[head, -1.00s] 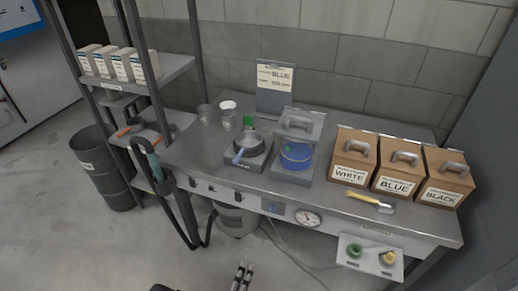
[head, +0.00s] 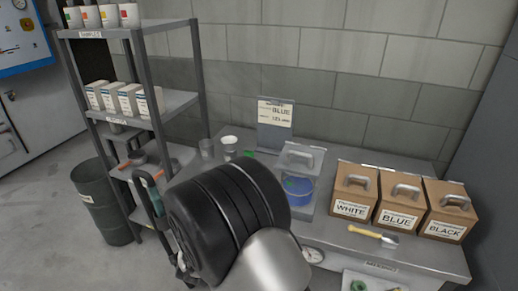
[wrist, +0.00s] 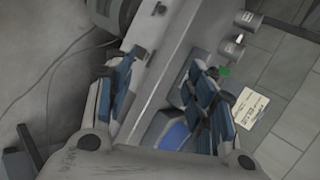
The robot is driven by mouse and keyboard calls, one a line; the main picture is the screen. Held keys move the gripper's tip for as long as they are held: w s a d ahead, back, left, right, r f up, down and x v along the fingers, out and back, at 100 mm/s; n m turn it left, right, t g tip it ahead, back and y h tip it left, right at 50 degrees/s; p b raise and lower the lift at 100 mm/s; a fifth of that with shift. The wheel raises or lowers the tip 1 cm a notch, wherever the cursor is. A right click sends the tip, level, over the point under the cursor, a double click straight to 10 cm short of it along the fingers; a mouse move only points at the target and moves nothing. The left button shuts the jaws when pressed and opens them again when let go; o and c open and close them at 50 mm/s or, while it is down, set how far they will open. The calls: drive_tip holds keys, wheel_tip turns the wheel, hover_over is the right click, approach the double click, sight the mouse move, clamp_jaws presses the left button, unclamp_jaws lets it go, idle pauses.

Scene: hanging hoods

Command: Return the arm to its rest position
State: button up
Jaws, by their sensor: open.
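My arm (head: 232,225) rises large in the middle of the head view and covers the middle and front left of the bench. My gripper (wrist: 162,88) shows in the wrist view with its two blue-padded fingers spread apart. Nothing is between them in its grasp, and the bench edge shows behind.
The bench (head: 325,228) holds a blue container (head: 298,188), a sign (head: 275,125), cups, a yellow-handled scoop (head: 373,236) and boxes labelled white (head: 352,192), blue (head: 400,200) and black (head: 448,210). A shelf rack (head: 180,103) and drum (head: 100,200) stand left.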

drive_tip(key=s+d+r+n+g+y, duration=0.1)
drive_tip(key=s+d+r+n, duration=0.25)
drive_tip(key=r, duration=0.35)
drive_tip(key=s+d+r+n+g+y, duration=0.1)
drive_tip(key=s+d+r+n, duration=0.2)
drive_tip(key=r, duration=0.4)
drive_tip(key=s+d+r+n+g+y, duration=0.1)
drive_tip(key=s+d+r+n, duration=0.15)
drive_tip(key=d+r, duration=0.35)
drive_tip(key=s+d+r+n+g+h, duration=0.1)
drive_tip(key=s+d+n, duration=0.3)
drive_tip(key=s+d, duration=0.4)
drive_tip(key=s+d+r+n+g+h, duration=0.1)
drive_tip(key=s+d+n, duration=0.3)
drive_tip(key=s+d, duration=0.4)
drive_tip(key=s+r+h, duration=0.1)
drive_tip(key=s, duration=0.4)
drive_tip(key=shift+s+r+h, duration=0.2)
drive_tip(key=shift+r+h, duration=0.1)
drive_tip(key=shift+r, duration=0.05)
